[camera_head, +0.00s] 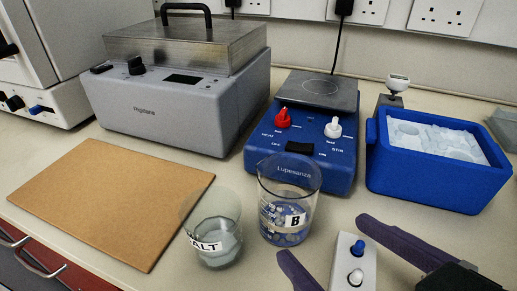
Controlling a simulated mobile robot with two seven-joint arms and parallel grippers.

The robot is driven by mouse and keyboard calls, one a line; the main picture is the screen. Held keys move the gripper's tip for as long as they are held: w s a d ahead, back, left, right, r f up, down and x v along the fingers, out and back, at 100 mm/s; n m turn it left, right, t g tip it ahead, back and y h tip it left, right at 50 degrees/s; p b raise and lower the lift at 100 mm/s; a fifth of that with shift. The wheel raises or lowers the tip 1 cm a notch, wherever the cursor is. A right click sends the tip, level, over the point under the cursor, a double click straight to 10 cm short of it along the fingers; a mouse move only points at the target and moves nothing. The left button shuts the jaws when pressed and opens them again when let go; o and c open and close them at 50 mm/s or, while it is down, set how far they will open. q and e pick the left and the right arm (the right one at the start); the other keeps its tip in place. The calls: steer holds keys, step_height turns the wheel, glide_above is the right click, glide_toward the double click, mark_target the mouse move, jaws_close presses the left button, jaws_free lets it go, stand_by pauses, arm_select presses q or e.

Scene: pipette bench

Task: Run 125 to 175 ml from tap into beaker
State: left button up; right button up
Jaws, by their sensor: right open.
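A clear glass beaker marked B (290,198) stands upright on the bench in front of the blue hotplate. I cannot tell whether it holds liquid. A second glass beaker, its label reading "ALT" (214,232), stands to its left with pale contents. No tap spout can be made out. A white box with a blue and a white knob (346,265) is at the bottom edge; its lower part is cut off. My right gripper (320,235) is open, its dark purple fingers on either side of this box, apart from beaker B. My left gripper is not in view.
A blue hotplate (347,170) with red and white knobs stands behind beaker B. A grey lidded bath (170,110) is behind left, a brown board (112,200) front left. A blue ice tub (435,181) stands right. The bench between tub and right gripper is clear.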

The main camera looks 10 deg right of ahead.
mark_target(301, 219)
steer(key=shift+a, duration=0.15)
steer(key=shift+w+a+t+y, duration=0.1)
steer(key=shift+w+t+y, duration=0.2)
steer(key=shift+w, duration=0.1)
steer(key=x, duration=0.3)
steer(key=shift+w+a+f+b, duration=0.1)
steer(key=shift+w+b, duration=0.15)
steer(key=shift+b, duration=0.05)
steer(key=shift+b+x, duration=0.4)
steer(key=shift+x, duration=2.35)
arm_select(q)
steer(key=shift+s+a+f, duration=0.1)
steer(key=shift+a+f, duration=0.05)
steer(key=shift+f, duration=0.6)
arm_select(e)
steer(key=c, duration=1.3)
arm_select(q)
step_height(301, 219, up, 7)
steer(key=p, duration=0.6)
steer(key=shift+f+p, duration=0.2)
steer(key=shift+p, duration=0.15)
arm_select(e)
steer(key=shift+r, duration=9.95)
steer(key=shift+c, duration=0.2)
